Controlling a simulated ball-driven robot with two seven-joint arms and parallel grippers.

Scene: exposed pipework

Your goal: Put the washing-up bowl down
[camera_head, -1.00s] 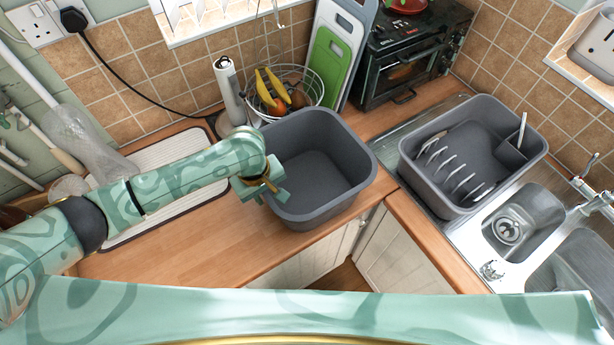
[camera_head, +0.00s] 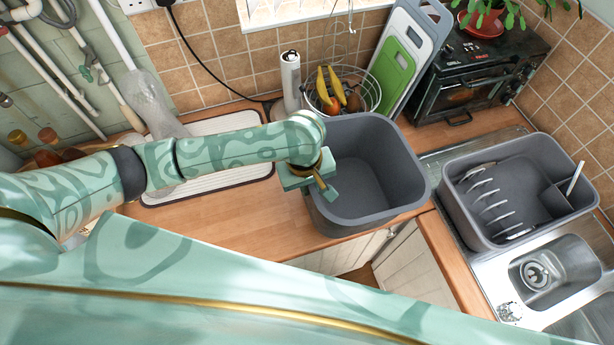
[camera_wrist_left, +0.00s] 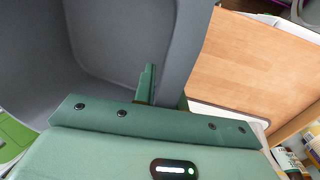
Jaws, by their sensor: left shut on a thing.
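The washing-up bowl (camera_head: 375,205) is a deep grey, square-cornered tub, upright and empty, at the corner of the wooden worktop. My left gripper (camera_head: 322,188) is shut on its left wall at the rim. In the left wrist view the bowl's grey inside (camera_wrist_left: 120,40) fills the upper left, and one green finger (camera_wrist_left: 147,85) shows against the inner side of the wall. The bowl's underside is hidden, so I cannot tell whether it touches the worktop. My right gripper is not in view.
A wire fruit basket (camera_head: 371,95) and paper roll (camera_head: 290,80) stand behind the bowl. Chopping boards (camera_head: 400,55) and a small oven (camera_head: 470,85) are at the back. A grey dish rack (camera_head: 475,235) stands right, by the sink (camera_head: 550,268). Bare worktop (camera_head: 230,220) lies left.

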